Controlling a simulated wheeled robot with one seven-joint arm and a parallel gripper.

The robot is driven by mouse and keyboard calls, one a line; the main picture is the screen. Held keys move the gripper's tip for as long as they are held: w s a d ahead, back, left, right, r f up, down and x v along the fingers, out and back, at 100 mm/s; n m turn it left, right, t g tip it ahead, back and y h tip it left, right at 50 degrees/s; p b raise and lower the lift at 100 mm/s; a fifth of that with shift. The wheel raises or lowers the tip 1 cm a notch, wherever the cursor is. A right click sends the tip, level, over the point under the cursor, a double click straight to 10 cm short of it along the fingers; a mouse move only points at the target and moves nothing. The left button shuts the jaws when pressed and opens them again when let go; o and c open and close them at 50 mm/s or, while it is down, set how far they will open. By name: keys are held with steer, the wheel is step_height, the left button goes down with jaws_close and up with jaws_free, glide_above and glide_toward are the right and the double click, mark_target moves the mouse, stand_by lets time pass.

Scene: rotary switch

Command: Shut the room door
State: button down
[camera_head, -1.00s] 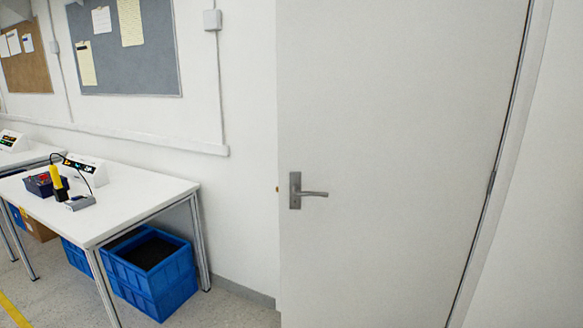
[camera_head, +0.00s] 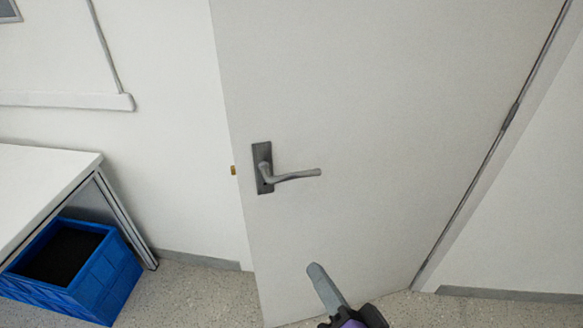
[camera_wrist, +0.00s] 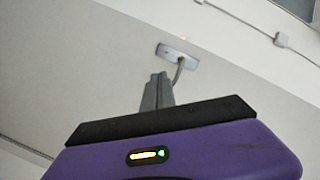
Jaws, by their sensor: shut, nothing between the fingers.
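The room door (camera_head: 380,90) is a plain light panel standing open, with its hinge edge at the right and its latch edge at the left. Its grey lever handle (camera_head: 290,176) sits on a dark plate near the latch edge, and a brass latch (camera_head: 233,170) sticks out of that edge. My gripper (camera_head: 316,272) is shut and empty, below the handle and apart from it in the head view. In the wrist view my gripper's fingers (camera_wrist: 158,82) point up toward the door (camera_wrist: 70,60), with the handle (camera_wrist: 180,60) just beyond their tips.
A white table (camera_head: 45,180) stands at the left with a blue crate (camera_head: 95,275) under it. A white wall (camera_head: 165,120) lies behind the door's latch edge. Speckled floor (camera_head: 190,290) is clear between crate and door.

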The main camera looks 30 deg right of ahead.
steer(key=w+d+r+m+t+h, duration=0.1)
steer(key=w+d+r+m+h, duration=0.15)
steer(key=w+r+m, duration=0.7)
steer(key=p, duration=0.5)
glide_toward(282, 140)
steer(key=shift+n+h, duration=0.25)
steer(key=shift+h, duration=0.1)
steer(key=x, duration=0.6)
steer(key=shift+w, duration=0.45)
steer(key=shift+w+b, duration=0.1)
steer(key=shift+b, duration=0.25)
